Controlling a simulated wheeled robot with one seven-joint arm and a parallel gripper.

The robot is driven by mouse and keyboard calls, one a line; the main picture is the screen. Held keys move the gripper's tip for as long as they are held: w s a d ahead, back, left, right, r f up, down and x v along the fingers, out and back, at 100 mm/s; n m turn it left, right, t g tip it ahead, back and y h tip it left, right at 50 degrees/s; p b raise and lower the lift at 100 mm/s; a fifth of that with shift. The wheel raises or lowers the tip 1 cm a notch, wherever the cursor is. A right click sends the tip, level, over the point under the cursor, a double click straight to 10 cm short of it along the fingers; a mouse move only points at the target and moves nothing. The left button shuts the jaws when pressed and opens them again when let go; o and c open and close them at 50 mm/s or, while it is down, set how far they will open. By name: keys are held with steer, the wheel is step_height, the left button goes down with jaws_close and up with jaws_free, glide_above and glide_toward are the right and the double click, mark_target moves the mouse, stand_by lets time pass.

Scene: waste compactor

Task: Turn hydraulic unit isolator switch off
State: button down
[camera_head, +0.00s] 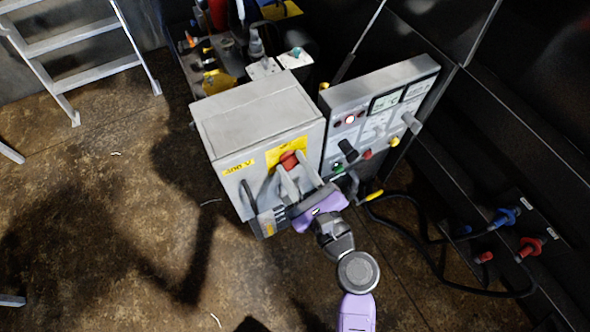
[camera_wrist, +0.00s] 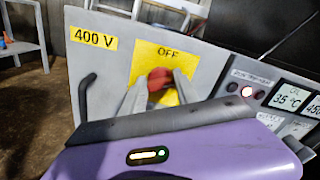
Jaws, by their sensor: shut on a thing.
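The isolator switch has a red knob (camera_head: 289,159) on a yellow plate (camera_head: 272,155) on the front of a grey cabinet (camera_head: 222,150). In the wrist view the red knob (camera_wrist: 160,80) sits between my fingertips, and "OFF" shows on the yellow plate (camera_wrist: 148,58) above it. My gripper (camera_head: 289,168) reaches up to the cabinet front, and in the wrist view my gripper (camera_wrist: 160,84) is shut on the red knob. The fingers and the purple gripper body hide the lower part of the plate and part of the knob, so the knob's exact angle cannot be told.
A control panel (camera_head: 375,120) with displays, lights and buttons stands right of the cabinet. A black handle (camera_wrist: 86,95) sticks out left of the plate. Black cables (camera_head: 420,262) and red and blue connectors lie at the right. A ladder (camera_head: 85,75) stands at the left.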

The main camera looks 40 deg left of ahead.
steer(key=n+b, duration=0.3)
steer(key=n, duration=0.1)
steer(key=n+b, duration=0.3)
steer(key=n, duration=0.1)
steer(key=n+b, duration=0.2)
steer(key=n, duration=0.2)
steer(key=shift+s+f+b, duration=0.15)
steer(key=shift+f+b, duration=0.15)
steer(key=shift+b, duration=0.1)
steer(key=shift+n, duration=0.3)
steer(key=c, duration=0.9)
jaws_free()
steer(key=shift+v, duration=3.9)
